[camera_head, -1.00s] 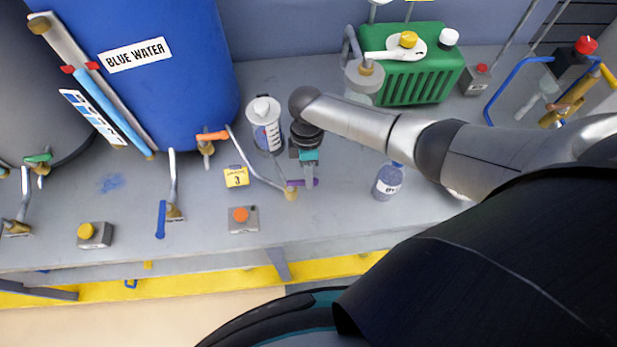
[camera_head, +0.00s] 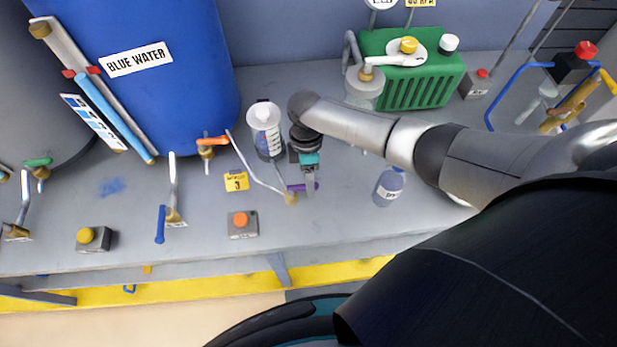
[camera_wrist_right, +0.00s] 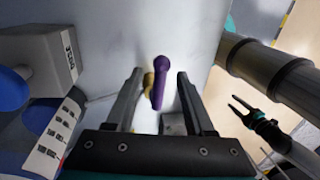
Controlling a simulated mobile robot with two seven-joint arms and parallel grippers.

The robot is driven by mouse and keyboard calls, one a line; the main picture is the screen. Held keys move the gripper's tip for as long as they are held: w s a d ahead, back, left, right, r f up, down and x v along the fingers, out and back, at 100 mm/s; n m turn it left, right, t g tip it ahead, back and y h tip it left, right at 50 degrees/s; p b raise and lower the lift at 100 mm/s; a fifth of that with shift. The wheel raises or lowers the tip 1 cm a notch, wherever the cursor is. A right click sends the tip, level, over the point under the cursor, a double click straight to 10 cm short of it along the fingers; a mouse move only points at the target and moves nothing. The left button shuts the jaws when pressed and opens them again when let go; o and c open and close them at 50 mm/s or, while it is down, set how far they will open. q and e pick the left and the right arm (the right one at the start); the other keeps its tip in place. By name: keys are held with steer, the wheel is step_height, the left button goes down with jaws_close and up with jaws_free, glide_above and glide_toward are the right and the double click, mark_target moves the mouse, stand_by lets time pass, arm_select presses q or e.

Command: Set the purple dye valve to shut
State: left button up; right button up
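The purple dye valve has a purple handle (camera_head: 296,188) on a brass body (camera_head: 291,198) at the end of a thin grey pipe. The handle lies roughly sideways in the head view, partly hidden by my right gripper (camera_head: 309,193). In the right wrist view the purple handle (camera_wrist_right: 159,85) shows between the two spread fingers of my right gripper (camera_wrist_right: 159,72), with visible gaps on both sides. The brass body (camera_wrist_right: 148,80) shows beside it. My left gripper (camera_wrist_right: 233,103) shows only at the right of the wrist view, away from the valve, its fingers apart.
A dye container (camera_head: 265,130) stands just behind the valve. A yellow tag (camera_head: 236,181) and an orange-button box (camera_head: 243,224) are to its left. A small bottle (camera_head: 389,186) stands to the right. An orange-handled valve (camera_head: 212,141) sits by the blue tank (camera_head: 150,95).

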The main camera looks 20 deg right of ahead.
step_height(320, 180, up, 15)
steer(key=w+p, duration=0.1)
steer(key=w, duration=0.2)
steer(key=shift+d, duration=0.4)
stand_by(0.4)
